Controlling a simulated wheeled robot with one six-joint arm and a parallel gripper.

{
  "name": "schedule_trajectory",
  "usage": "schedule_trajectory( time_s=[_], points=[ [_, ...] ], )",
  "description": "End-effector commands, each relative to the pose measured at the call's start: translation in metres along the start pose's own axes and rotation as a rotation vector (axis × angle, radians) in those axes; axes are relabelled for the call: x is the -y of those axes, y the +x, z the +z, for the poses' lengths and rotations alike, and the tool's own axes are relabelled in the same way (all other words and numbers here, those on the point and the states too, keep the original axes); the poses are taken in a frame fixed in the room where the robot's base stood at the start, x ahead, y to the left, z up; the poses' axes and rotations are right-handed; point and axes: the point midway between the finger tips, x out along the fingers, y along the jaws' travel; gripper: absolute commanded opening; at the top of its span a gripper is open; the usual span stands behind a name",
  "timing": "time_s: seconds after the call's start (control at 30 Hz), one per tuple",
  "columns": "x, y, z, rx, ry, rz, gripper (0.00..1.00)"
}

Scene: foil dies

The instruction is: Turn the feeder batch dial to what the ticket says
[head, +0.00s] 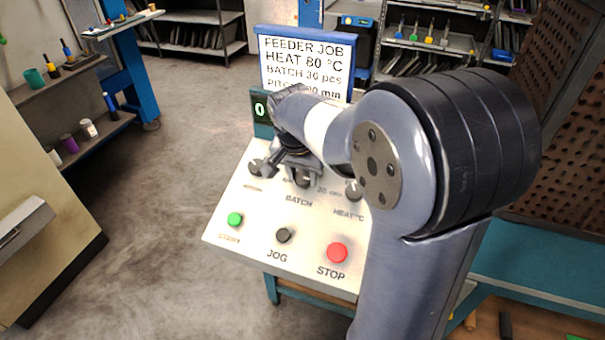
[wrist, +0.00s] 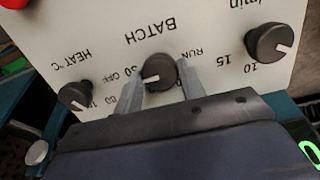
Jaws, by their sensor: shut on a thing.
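The feeder panel (head: 225,215) is pale and sloped, with a row of dark dials. The batch dial (wrist: 160,72) is a dark round knob with a white pointer line, which points left and slightly down in the wrist view. My gripper (wrist: 161,85) is shut on it, a finger on each side; the fingers partly cover its scale, so I cannot tell exactly which mark the pointer meets. In the head view my gripper (head: 294,165) hides most of the dial. The ticket (head: 305,65) reads FEEDER JOB, HEAT 80 °C, BATCH 30 pcs; its pitch line is partly hidden.
The heat dial (head: 353,190) and another dial (head: 258,167) flank the batch dial. A green button (head: 235,219), a black JOG button (head: 283,235) and a red STOP button (head: 337,252) lie below. A small display (head: 261,110) shows a green 0.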

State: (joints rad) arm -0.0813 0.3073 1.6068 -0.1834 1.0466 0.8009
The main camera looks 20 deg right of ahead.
Motion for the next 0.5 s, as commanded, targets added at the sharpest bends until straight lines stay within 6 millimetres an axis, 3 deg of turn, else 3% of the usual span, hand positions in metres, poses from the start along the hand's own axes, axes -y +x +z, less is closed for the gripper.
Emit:
schedule_trajectory(
  time_s=[0.3,0.33,0.5],
  points=[
    [0.0002,-0.0004,-0.0003,-0.001,0.003,-0.002,0.15],
    [0.0002,-0.0004,-0.0003,-0.001,0.003,-0.002,0.4],
    [0.0002,-0.0003,-0.0002,-0.001,0.002,-0.001,0.53]
  ],
)
